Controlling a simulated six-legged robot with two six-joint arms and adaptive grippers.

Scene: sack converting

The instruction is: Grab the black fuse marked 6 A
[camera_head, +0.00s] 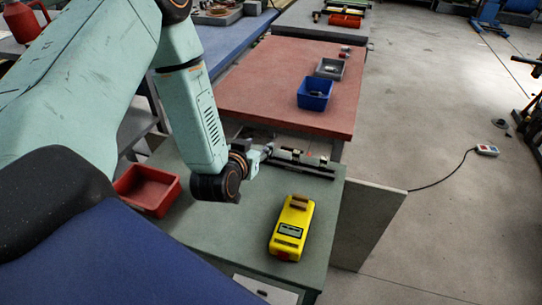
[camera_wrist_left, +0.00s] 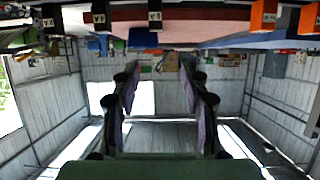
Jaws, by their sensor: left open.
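A rack with small fuse blocks (camera_head: 298,157) lies at the far edge of the green-topped bench. In the left wrist view, which is upside down, several dark blocks with pale labels hang along the top; one black block (camera_wrist_left: 155,18) is nearly in line with the jaws. Its label is tiny and inverted, so I cannot surely tell which black block reads 6 A. My left gripper (camera_head: 267,150) is at the rack's left end. In the left wrist view its jaws (camera_wrist_left: 160,95) are open and empty, apart from the blocks. My right gripper is not in view.
A yellow meter (camera_head: 292,228) lies on the bench to the right, and a red bin (camera_head: 149,190) stands at its left. Beyond is a red-topped table (camera_head: 265,85) with a blue bin (camera_head: 314,94) and a grey tray (camera_head: 330,68). Orange blocks (camera_wrist_left: 263,16) show in the left wrist view.

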